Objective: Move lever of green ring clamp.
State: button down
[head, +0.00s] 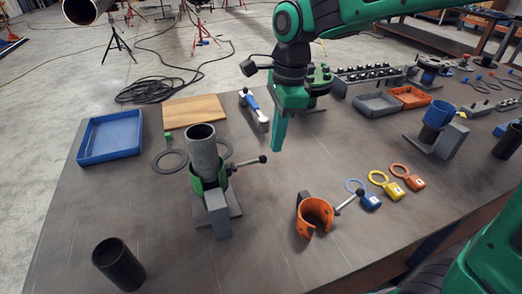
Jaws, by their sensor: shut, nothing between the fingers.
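The green ring clamp (208,180) sits on a grey stand, around the lower part of an upright grey pipe (203,150). Its lever (249,162) sticks out to the right and ends in a dark round knob. My gripper (277,148) points down, to the right of the lever and apart from it. It is shut and holds nothing. Whether the clamp's ring is tight around the pipe cannot be told from this view.
An orange clamp (314,215) with its own lever stands front right, near blue, yellow and orange tags (382,179). A black cylinder (118,263) stands front left. A blue tray (111,137), a wooden board (193,111) and a blue-and-white tool (254,107) lie behind.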

jog(key=shift+r, duration=0.1)
notch_tip(320, 180, up, 10)
jog(key=d, duration=0.1)
jog(key=shift+w+r, duration=0.15)
jog(key=shift+r, duration=0.1)
dwell(0.3)
